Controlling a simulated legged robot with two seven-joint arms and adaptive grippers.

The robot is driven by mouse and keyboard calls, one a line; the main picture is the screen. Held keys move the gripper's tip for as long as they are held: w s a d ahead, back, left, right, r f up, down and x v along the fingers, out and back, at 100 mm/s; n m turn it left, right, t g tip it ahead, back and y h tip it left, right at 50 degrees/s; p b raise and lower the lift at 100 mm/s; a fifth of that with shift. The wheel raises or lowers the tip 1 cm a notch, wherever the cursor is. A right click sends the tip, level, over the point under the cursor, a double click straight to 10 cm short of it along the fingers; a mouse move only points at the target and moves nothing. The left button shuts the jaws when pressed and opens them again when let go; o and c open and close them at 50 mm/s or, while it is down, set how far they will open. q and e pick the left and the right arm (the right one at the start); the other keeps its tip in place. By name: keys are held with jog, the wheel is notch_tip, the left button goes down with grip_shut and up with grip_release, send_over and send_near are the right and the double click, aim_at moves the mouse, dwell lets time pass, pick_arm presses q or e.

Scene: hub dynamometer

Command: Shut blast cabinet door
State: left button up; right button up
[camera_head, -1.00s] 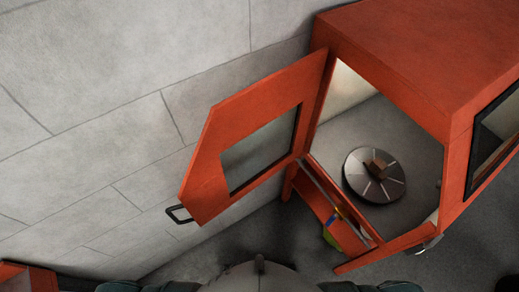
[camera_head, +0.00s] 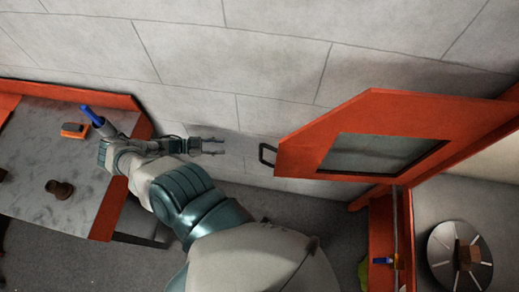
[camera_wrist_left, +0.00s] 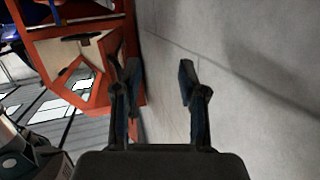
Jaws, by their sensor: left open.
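The blast cabinet's orange door (camera_head: 300,153) stands wide open in the head view, swung out to the left near the grey wall. It has a dark window (camera_head: 380,153) and a black pull handle (camera_head: 266,155) on its free edge. The orange cabinet frame (camera_head: 460,157) is at the right edge, partly out of view. My left gripper (camera_head: 214,146) is open and empty, left of the handle and apart from it, fingers pointing right. In the left wrist view the open fingers (camera_wrist_left: 160,76) have nothing between them but wall behind. My right gripper is not in view.
A slotted round disc (camera_head: 440,258) sits inside the cabinet. An orange-edged bench (camera_head: 110,208) with small parts stands at the left, beneath my left wrist. The stone wall (camera_head: 290,60) runs close behind the gripper and door. Grey floor shows below the door.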

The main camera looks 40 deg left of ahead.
aim_at(260, 151)
pick_arm(q)
jog(key=s+d+r+m+g+h, duration=0.25)
jog(key=r+h, duration=0.35)
jog(key=r, duration=0.7)
jog(key=shift+m+g, duration=0.25)
jog(key=shift+g, duration=0.2)
jog(key=x, duration=1.8)
jog(key=shift+w+f, duration=0.3)
jog(key=shift+f, duration=0.05)
jog(key=shift+a, duration=0.1)
jog(key=shift+a, duration=0.15)
jog(key=shift+c, duration=1.4)
grip_shut()
